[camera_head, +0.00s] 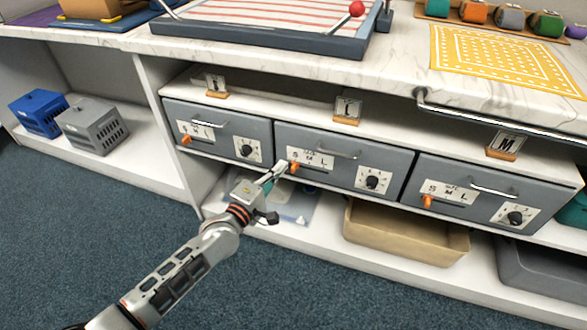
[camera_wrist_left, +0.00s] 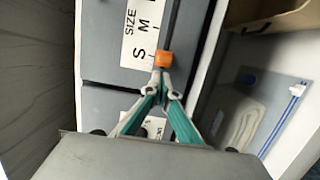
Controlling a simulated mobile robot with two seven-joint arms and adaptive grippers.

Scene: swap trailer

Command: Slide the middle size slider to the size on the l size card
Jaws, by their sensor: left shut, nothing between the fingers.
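The middle drawer (camera_head: 330,185) has a size scale marked S, M, L. Its orange slider (camera_head: 294,167) stands at the S end; it also shows in the left wrist view (camera_wrist_left: 164,60), next to the letter S. A small card on an orange stand (camera_head: 347,108) is above this drawer; its letter looks like L. My left gripper (camera_head: 284,168) is shut and empty, its tips at the slider's left side. In the left wrist view its tips (camera_wrist_left: 161,76) are right against or very near the slider; contact is hard to tell. My right gripper is out of view.
Drawers with similar orange sliders flank it on the left (camera_head: 186,140) and right (camera_head: 428,201). The middle drawer's handle (camera_head: 331,150) sticks out above the scale, and a dial (camera_head: 372,181) is to its right. A tan bin (camera_head: 405,236) stands on the shelf below.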

